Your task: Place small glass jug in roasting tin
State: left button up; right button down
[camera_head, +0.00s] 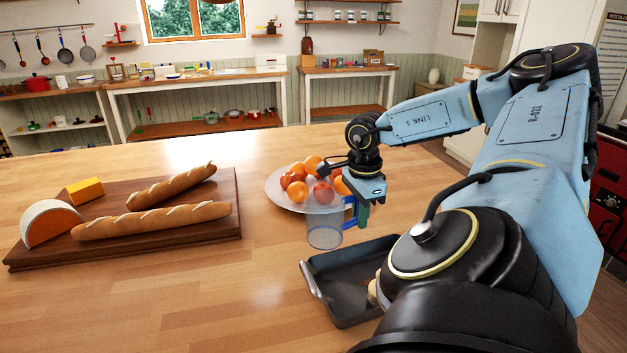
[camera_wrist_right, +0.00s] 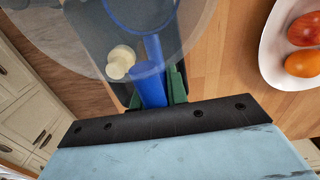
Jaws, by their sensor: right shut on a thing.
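The small glass jug (camera_head: 325,232) is clear with a blue rim, base and handle. My right gripper (camera_head: 356,208) is shut on its blue handle, which also shows in the right wrist view (camera_wrist_right: 151,84). The jug is held upright, apparently above the table at the far left end of the roasting tin. The dark grey roasting tin (camera_head: 346,285) stands on the table, its right part hidden behind my right arm. In the wrist view the tin (camera_wrist_right: 122,92) shows below and through the jug. My left gripper is out of view.
A cream-coloured item (camera_head: 373,292) lies at the tin, partly hidden by my arm. A fruit plate (camera_head: 276,197) with apples and oranges stands just behind the jug. A wooden board (camera_head: 150,240) with baguettes and cheese is at left. The table's front middle is clear.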

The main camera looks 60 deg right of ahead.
jog(key=shift+n, duration=0.3)
jog(key=s+r, duration=0.2)
jog(key=s, duration=0.1)
jog(key=s+r, duration=0.1)
jog(key=shift+s, duration=0.2)
jog(key=shift+f, duration=7.25)
jog(key=shift+f, duration=0.55)
jog(key=c, duration=0.7)
grip_release()
jog(key=shift+c, duration=0.2)
